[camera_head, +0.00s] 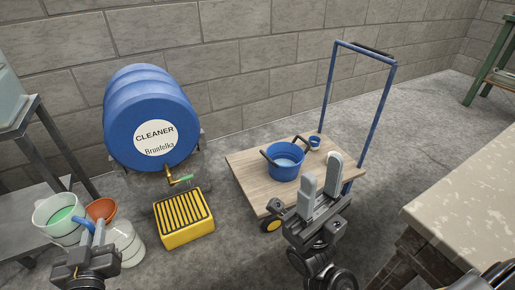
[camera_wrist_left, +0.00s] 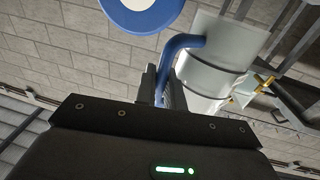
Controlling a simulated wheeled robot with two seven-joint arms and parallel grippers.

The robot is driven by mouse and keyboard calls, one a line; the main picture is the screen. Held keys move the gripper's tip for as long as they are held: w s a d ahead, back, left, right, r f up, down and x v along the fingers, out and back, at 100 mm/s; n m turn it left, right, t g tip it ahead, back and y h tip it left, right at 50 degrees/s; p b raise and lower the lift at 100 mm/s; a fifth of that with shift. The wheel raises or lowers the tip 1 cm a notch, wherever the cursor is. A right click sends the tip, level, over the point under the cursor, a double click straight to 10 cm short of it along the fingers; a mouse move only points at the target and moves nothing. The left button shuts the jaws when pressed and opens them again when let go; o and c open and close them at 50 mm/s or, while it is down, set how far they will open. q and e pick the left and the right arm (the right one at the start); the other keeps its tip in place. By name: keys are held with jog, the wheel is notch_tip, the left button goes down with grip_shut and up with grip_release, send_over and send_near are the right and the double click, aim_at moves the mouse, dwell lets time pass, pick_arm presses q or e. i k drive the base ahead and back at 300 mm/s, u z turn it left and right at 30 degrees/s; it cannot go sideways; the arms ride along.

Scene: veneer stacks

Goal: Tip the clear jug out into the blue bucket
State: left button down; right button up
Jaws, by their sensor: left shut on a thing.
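The clear jug (camera_head: 127,245) with a blue handle (camera_head: 87,226) is at lower left in the head view. My left gripper (camera_head: 91,243) is shut on its handle. In the left wrist view the clear jug (camera_wrist_left: 208,68) appears beside the fingers, its blue handle (camera_wrist_left: 176,46) running down between them. Whether the jug touches the floor I cannot tell. The blue bucket (camera_head: 284,172) stands upright on the wooden trolley, with pale liquid inside and dark grips on its rim. My right gripper (camera_head: 322,172) is open and empty, in front of the bucket.
A whitish bucket with green liquid (camera_head: 58,222) and an orange bowl (camera_head: 101,208) are near the jug. A blue CLEANER drum (camera_head: 150,115) with a tap stands above a yellow slatted box (camera_head: 184,220). A small blue cup (camera_head: 315,142) shares the trolley (camera_head: 247,172). A worktop (camera_head: 465,195) is at right.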

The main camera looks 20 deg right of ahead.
aim_at(285, 159)
jog(key=u, duration=1.45)
jog(key=i, duration=1.05)
jog(key=z, duration=4.2)
